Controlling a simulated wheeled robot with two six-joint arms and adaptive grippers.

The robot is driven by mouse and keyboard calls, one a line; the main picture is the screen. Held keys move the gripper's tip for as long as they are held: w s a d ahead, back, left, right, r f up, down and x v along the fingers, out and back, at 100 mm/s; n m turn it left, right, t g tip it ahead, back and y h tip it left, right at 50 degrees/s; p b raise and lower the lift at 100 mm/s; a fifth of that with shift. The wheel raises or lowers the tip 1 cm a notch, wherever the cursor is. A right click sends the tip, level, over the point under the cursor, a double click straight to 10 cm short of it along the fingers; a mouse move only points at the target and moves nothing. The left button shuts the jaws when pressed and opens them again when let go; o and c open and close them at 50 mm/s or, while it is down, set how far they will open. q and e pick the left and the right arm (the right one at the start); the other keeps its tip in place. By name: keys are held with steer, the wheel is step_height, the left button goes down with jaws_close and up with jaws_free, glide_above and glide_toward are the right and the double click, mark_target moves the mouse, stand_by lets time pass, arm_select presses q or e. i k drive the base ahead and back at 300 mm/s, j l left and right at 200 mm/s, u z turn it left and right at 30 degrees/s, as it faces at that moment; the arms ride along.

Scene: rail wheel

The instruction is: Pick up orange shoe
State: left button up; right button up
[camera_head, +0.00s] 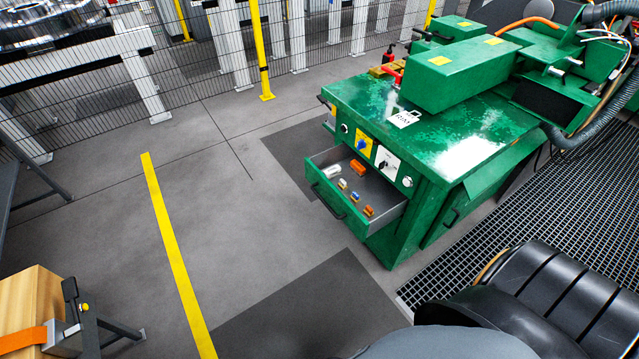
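No orange shoe can be made out for certain. An open drawer (331,190) juts from the front of a green machine cabinet (400,225). Neither of my grippers shows in the head view.
A grating (480,230) lies right of the cabinet. A black ribbed object (560,300) fills the lower right. A wooden block with an orange strap (28,305) is at lower left. A mesh fence (190,70) runs behind. The grey floor (250,240) before the drawer is clear.

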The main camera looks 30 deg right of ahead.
mark_target(369, 212)
steer(key=z, duration=1.55)
